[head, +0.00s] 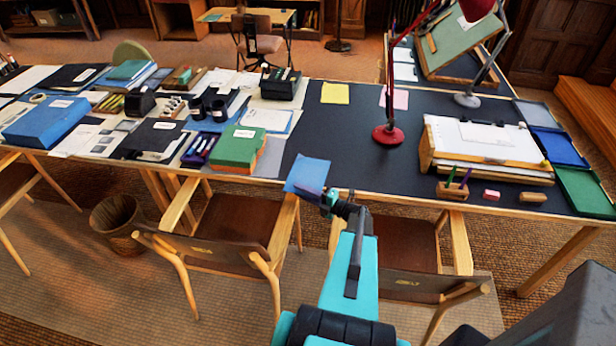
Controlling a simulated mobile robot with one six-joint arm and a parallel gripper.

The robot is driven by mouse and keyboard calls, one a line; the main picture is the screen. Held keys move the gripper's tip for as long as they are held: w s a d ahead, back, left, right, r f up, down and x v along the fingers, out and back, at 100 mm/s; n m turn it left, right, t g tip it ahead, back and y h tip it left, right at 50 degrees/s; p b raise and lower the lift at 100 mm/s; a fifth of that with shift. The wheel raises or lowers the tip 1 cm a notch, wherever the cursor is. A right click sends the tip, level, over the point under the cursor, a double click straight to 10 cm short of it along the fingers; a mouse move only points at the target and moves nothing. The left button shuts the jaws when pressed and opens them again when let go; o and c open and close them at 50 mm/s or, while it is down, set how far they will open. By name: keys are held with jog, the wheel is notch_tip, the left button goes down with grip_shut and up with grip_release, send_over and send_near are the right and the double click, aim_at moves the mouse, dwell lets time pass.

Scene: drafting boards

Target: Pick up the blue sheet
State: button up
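The blue sheet (307,174) is at the front edge of the long dark-topped table, left of the red lamp. Its near part reaches past the table's edge and looks darker there. My gripper (326,198) is at the sheet's near right corner, at the table's front edge, and overlaps the sheet in this view. The fingers are small and partly hidden, so I cannot tell whether they are shut on the sheet or only beside it.
A yellow sheet (335,93) and a pink sheet (394,98) lie farther back. The red lamp (388,134) stands to the right, with a drawing board (485,138) beyond. A green box (237,147) is to the left. Chairs (236,235) stand below the table edge.

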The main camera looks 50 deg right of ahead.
dwell(0.4)
grip_shut()
jog(key=shift+r, duration=0.15)
jog(key=shift+r+b, duration=1.5)
jog(key=shift+r, duration=3.35)
